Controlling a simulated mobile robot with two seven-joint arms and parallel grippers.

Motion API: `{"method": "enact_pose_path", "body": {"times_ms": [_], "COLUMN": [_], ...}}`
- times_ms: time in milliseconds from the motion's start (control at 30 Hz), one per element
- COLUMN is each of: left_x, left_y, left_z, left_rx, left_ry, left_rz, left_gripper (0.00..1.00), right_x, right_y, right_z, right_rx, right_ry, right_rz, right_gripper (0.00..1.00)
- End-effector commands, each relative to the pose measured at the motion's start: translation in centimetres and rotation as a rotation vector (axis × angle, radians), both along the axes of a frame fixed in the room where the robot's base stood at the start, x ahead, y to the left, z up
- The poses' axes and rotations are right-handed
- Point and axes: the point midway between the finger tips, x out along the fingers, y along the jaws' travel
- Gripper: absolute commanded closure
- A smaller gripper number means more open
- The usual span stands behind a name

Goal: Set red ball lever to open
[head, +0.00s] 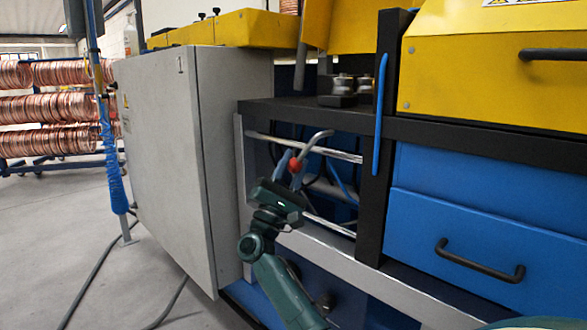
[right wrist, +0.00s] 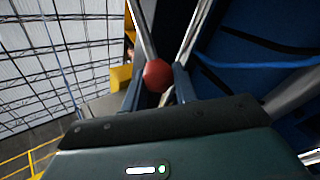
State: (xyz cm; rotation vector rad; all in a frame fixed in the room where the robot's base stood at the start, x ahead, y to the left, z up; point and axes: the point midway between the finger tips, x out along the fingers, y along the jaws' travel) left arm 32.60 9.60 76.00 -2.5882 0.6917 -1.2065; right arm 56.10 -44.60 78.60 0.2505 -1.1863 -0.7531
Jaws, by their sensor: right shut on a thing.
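The red ball (head: 294,165) is the knob at the end of a bent grey lever (head: 317,138), inside the open bay of the machine frame. My right gripper (head: 288,166) reaches up to it from below, with a blue finger on either side of the ball. In the right wrist view the red ball (right wrist: 157,75) sits between the two fingertips, with the lever rod (right wrist: 141,32) running up from it. The gripper is shut on the ball. My left gripper is not in view.
A grey cabinet (head: 165,150) stands left of the bay. A black post (head: 375,190) and a blue drawer (head: 480,260) with a black handle lie to the right. Metal rails (head: 330,228) cross the bay. Copper coils (head: 45,108) hang on racks at far left.

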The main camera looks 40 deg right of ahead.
Motion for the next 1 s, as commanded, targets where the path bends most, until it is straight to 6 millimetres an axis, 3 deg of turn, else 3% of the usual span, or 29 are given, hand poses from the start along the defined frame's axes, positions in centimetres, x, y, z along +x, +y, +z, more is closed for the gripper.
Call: {"method": "enact_pose_path", "body": {"times_ms": [233,267,500,800,1000], "left_x": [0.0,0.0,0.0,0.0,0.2], "left_y": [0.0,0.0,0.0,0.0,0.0], "left_z": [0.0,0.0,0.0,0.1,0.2], "left_rx": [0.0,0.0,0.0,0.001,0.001], "left_ry": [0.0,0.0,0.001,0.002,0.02], "left_rz": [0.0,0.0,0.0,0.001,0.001], "left_gripper": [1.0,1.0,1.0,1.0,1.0], "right_x": [0.1,0.1,0.1,0.0,-0.5], "right_y": [0.0,0.0,0.0,0.2,2.2], "right_z": [0.2,0.3,0.2,-0.1,-2.4], "right_rx": [-0.001,-0.002,-0.001,0.0,0.001], "right_ry": [0.001,0.001,0.001,0.002,0.006], "right_rz": [0.005,0.005,0.003,0.001,0.004], "right_gripper": [1.0,0.69,0.5,0.5,0.5]}}
